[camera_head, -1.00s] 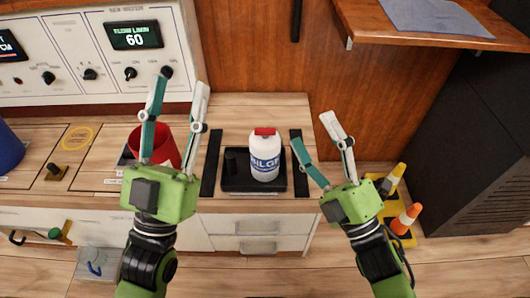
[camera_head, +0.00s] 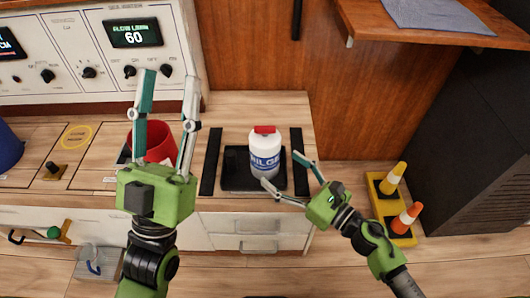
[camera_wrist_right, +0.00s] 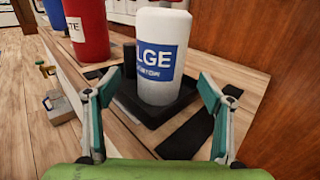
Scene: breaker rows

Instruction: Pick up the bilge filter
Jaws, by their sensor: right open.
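The bilge filter (camera_head: 265,155) is a white bottle with a red cap and a blue label, upright in a black tray (camera_head: 238,183) on the counter. It also shows in the right wrist view (camera_wrist_right: 160,85), between and beyond the open fingers. My right gripper (camera_head: 279,174) is open, its fingers spread toward the bottle from the right front; they do not close on it. My left gripper (camera_head: 168,88) is open and empty, with fingers pointing up, left of the bottle and in front of the red container.
A red container (camera_head: 155,142) stands left of the tray, with a blue one (camera_head: 8,148) further left. Dark strips (camera_head: 211,162) flank the tray. A control panel (camera_head: 100,50) rises behind. A wooden shelf (camera_head: 420,22) overhangs at upper right.

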